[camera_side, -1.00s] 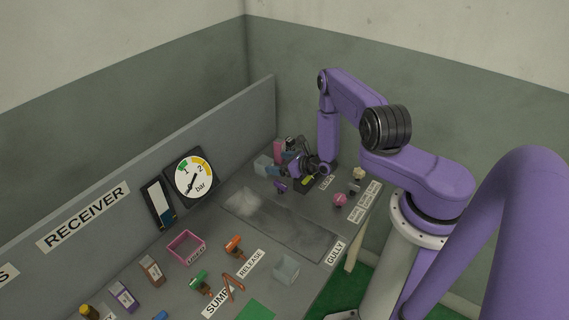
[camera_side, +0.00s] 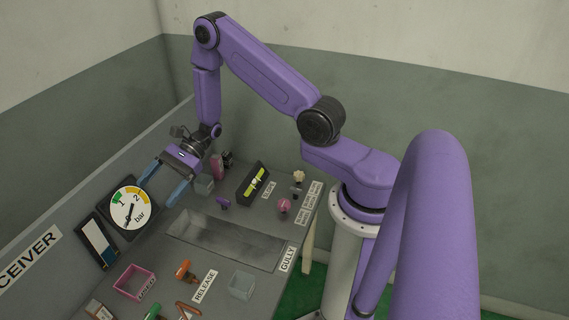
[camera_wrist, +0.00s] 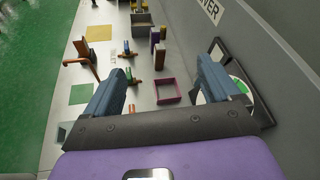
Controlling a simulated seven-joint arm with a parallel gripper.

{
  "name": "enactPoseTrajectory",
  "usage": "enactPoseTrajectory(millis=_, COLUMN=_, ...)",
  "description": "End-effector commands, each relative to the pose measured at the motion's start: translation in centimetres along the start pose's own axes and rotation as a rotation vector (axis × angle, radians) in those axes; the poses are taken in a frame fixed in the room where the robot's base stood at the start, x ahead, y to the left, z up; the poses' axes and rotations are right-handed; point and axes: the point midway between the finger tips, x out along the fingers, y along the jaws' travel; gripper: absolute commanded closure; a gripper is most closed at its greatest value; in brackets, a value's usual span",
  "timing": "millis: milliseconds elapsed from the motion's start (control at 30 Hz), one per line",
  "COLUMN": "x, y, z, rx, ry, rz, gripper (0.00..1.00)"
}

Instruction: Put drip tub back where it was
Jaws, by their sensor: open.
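My gripper (camera_side: 155,190) is open, with its two blue fingers spread and nothing between them. It hangs above the bench's back left, close to the wall panel and the gauge. In the wrist view the open gripper (camera_wrist: 163,70) also shows empty. The other tub (camera_side: 241,285) stands on the bench near the RELEASE label; a similar tub shows in the wrist view (camera_wrist: 65,131).
The gauge (camera_side: 131,209) is close to my gripper's fingers. A shallow metal gully (camera_side: 227,239) lies mid-bench. A pink open tray (camera_side: 134,282) and an orange-handled valve (camera_side: 184,270) are in front. A black level block (camera_side: 253,183) and a pink knob (camera_side: 284,205) are to the right.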

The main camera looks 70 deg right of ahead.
Motion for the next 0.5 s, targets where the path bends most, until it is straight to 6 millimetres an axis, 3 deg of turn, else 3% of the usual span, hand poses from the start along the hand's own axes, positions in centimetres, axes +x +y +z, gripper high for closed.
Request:
enactPoseTrajectory(millis=33, x=0.7, y=1.4, z=2.2, rx=-0.073, ry=-0.008, rz=0.098, gripper=0.11)
enactPoseTrajectory(millis=200, x=1.5, y=7.2, z=7.7, rx=-0.305, ry=-0.026, rz=0.417, gripper=0.11)
enactPoseTrajectory(millis=367, x=0.5, y=12.9, z=11.5, rx=-0.545, ry=-0.034, rz=0.698, gripper=0.11)
enactPoseTrajectory(millis=500, x=-1.5, y=17.4, z=13.7, rx=-0.773, ry=-0.034, rz=0.924, gripper=0.11)
